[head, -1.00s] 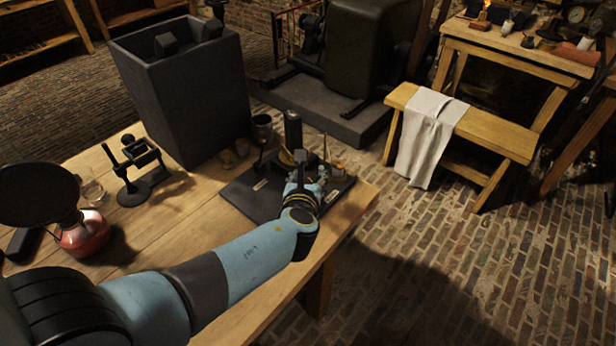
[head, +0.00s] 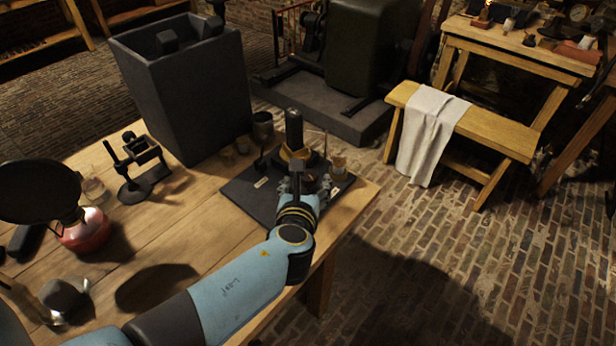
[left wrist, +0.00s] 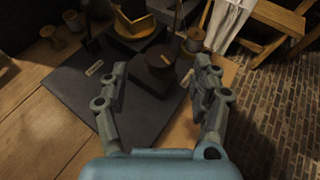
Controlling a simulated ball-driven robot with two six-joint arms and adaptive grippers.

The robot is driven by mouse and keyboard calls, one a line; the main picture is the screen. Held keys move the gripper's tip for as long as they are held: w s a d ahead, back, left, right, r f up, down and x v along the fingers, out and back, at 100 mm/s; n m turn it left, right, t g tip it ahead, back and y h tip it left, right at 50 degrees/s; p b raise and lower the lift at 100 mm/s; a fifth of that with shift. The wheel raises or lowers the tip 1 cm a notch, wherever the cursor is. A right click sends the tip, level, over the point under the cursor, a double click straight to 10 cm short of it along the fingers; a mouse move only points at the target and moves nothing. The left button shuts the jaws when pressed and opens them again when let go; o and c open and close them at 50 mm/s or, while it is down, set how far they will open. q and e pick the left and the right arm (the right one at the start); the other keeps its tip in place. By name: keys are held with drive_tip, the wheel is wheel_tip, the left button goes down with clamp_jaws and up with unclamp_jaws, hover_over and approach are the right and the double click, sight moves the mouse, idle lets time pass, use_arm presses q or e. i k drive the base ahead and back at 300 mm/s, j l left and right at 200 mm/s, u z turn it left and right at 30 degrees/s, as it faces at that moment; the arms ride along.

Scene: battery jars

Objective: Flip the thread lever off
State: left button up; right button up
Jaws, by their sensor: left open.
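A dark board (head: 238,193) with small paper labels lies at the table's front right corner; it also shows in the left wrist view (left wrist: 70,85). On it stand a black upright cylinder (head: 293,128) on a yellowish base (head: 288,155) and, in the left wrist view, a dark round-topped part (left wrist: 152,67). I cannot make out for certain which part is the thread lever. My left gripper (head: 304,181) is open and empty above the board's near side. In the left wrist view its fingers (left wrist: 160,65) stand apart on either side of the dark round part. My right gripper is not in view.
A tall dark bin (head: 190,95) stands behind the board. A black stand (head: 135,175), a red flask-like vessel (head: 84,232) and a glass jar (head: 94,190) are on the left of the table (head: 190,215). A bench with a white cloth (head: 428,135) stands beyond on the brick floor.

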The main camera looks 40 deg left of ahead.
sight(264, 140)
drive_tip(key=k+l, duration=0.7)
drive_tip(key=k, duration=0.15)
